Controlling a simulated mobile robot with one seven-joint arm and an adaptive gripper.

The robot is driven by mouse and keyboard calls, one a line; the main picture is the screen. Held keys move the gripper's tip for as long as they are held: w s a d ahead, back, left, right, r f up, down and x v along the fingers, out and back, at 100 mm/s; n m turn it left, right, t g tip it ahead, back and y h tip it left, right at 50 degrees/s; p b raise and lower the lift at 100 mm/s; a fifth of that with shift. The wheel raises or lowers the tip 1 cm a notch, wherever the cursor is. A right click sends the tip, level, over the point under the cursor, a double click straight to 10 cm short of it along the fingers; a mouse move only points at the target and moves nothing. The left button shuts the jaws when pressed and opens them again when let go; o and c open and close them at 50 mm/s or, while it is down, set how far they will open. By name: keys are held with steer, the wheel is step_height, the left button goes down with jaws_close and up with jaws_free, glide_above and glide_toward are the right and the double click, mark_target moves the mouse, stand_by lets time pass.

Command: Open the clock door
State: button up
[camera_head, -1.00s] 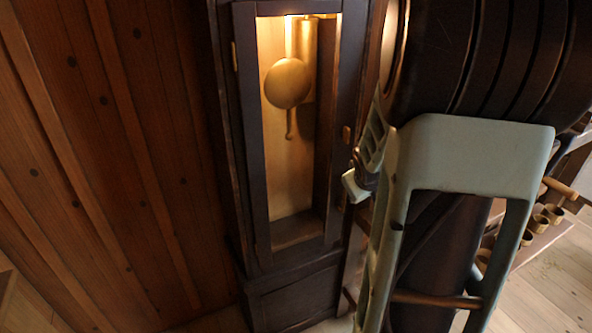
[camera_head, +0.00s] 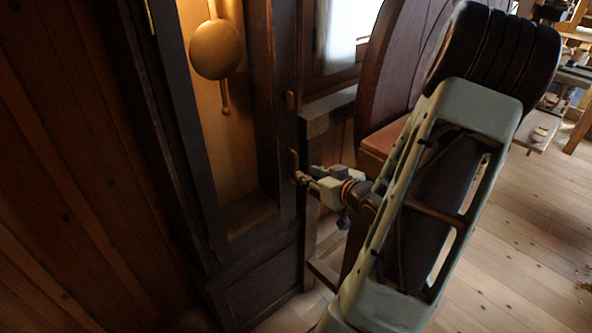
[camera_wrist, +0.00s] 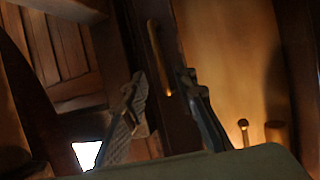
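The tall dark clock's door (camera_head: 183,115) stands at the left of the head view and looks closed. Through its tall opening a round brass pendulum (camera_head: 216,50) shows against a lit interior. A small slim handle (camera_head: 294,161) is on the right side of the clock front; it also shows as an upright bar in the wrist view (camera_wrist: 157,52). My gripper (camera_head: 302,179) is at the clock front, close to the handle. In the wrist view my gripper (camera_wrist: 166,98) is open, with its fingers apart and the handle's line between them. Contact cannot be told.
A small brown fitting (camera_head: 290,99) sits above the handle. A wooden panelled wall (camera_head: 60,190) is at the left. A reddish-brown piece of furniture (camera_head: 395,140) stands close behind my arm. Bare floor (camera_head: 530,230) lies at the right.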

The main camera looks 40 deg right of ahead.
mark_target(297, 169)
steer(key=b+x, duration=0.1)
steer(key=x, duration=0.7)
steer(key=shift+w+f, duration=0.15)
steer(key=shift+w, duration=0.15)
jaws_close()
